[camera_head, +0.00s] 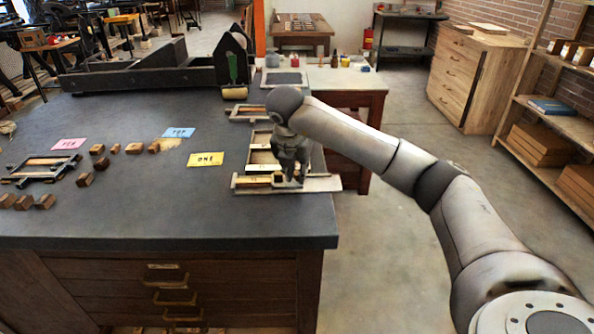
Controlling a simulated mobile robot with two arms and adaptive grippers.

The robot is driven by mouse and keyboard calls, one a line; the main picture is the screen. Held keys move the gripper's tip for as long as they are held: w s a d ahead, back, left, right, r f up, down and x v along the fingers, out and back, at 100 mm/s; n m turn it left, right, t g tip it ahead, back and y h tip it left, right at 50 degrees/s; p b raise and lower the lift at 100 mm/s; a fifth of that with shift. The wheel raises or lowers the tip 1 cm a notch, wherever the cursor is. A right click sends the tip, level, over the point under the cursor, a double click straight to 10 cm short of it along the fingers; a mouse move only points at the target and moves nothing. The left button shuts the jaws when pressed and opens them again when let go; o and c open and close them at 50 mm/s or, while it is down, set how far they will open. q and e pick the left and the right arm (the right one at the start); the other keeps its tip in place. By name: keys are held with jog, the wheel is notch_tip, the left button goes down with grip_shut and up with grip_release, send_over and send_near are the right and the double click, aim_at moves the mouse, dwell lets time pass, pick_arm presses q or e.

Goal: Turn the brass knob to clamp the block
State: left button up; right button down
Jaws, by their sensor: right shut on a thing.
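A small wooden press frame (325,184) lies near the right edge of the dark bench. The brass knob (278,178) shows as a small yellowish spot beside my fingers. My right gripper (291,178) points down over the frame and is shut at the knob. The fingers hide part of the knob, so the exact grip is hard to see. Whether the block is tight in the frame cannot be told. My left gripper is not in view.
Two more wooden frames (262,150) (246,113) lie behind. Yellow (206,159), blue (178,132) and pink (69,144) cards and several small wooden blocks (84,179) lie to the left. A dark press (140,75) stands at the back. The bench front is clear.

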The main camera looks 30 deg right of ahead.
dwell(0.4)
jog(key=c, duration=1.3)
grip_release()
jog(key=v, duration=0.8)
jog(key=shift+d+r, duration=0.1)
